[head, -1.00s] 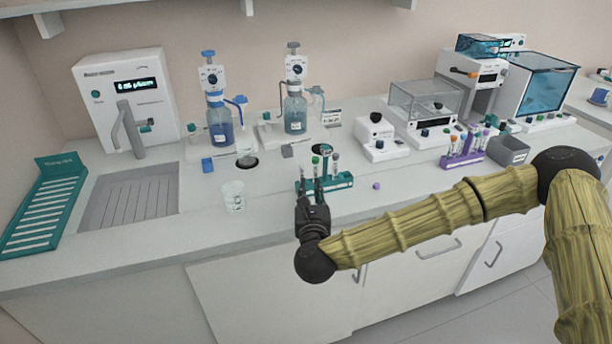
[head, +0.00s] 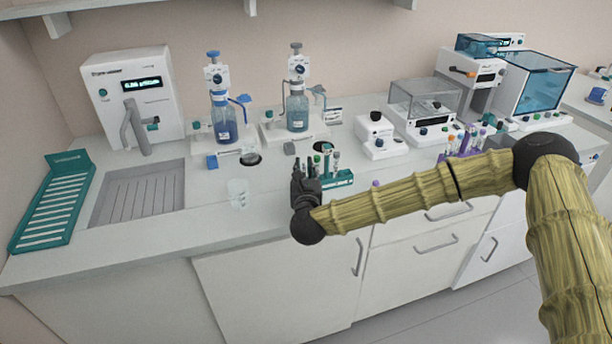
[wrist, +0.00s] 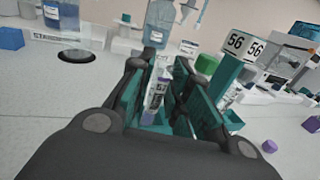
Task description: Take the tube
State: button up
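A teal rack (head: 338,181) holds several tubes near the counter's front edge. My gripper (head: 305,172) is at the rack's left end in the head view. In the wrist view, my gripper (wrist: 162,72) has its two fingers apart, on either side of a pale tube (wrist: 156,92) with a label that seems to read 57. A gap shows beside the tube, so the gripper looks open around it; contact is unclear. A green cap (wrist: 206,65) and labels reading 56 (wrist: 236,43) are just to the right. The tube's lower end is hidden.
Two bottle dispensers (head: 222,118) (head: 297,110) stand behind. A clear beaker (head: 238,193) is left of my gripper. A purple rack (head: 462,150) with tubes is farther right. A small purple cap (head: 376,183) lies right of the teal rack.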

jog(key=shift+a, duration=0.1)
jog(key=c, duration=0.4)
notch_tip(320, 180, up, 10)
jog(key=b, duration=0.2)
jog(key=shift+b, duration=0.3)
